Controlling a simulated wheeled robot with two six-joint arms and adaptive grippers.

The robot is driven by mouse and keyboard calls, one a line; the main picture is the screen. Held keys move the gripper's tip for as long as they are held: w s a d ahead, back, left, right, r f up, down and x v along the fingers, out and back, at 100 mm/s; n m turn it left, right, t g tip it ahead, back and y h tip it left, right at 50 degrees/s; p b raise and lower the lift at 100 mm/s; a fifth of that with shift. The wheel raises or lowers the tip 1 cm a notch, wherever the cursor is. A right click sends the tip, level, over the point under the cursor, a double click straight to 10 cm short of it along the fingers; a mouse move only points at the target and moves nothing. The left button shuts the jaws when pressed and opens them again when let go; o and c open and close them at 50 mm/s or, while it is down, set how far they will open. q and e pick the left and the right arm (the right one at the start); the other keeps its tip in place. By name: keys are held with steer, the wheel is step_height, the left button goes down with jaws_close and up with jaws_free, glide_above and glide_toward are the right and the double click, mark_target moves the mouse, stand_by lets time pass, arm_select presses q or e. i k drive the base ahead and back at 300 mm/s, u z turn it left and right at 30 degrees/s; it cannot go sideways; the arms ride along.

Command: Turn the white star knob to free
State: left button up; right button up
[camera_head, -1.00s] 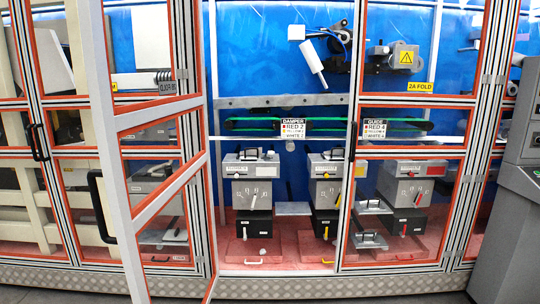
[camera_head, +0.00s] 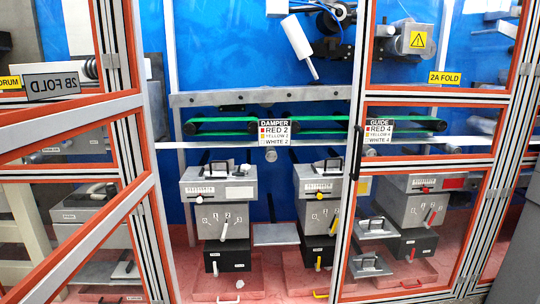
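A small white knob-like piece (camera_head: 240,284) shows low on the red base of the white-marked unit, behind the open door's frame opening; its star shape and setting are too small to tell. Above it, the white-marked grey unit (camera_head: 215,212) has a numbered dial with a white lever (camera_head: 225,229). Below that is a black box (camera_head: 232,256) with a white handle (camera_head: 214,268). Neither of my grippers is in view.
An orange-edged door (camera_head: 72,130) stands open across the left. A fixed glazed panel frame (camera_head: 352,190) stands right of the opening. Yellow-marked (camera_head: 318,212) and red-marked (camera_head: 405,208) units stand alongside. A sign reading DAMPER (camera_head: 278,132) hangs above.

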mark_target(245, 167)
steer(key=z, duration=0.2)
steer(key=i, duration=2.05)
steer(key=z, duration=0.1)
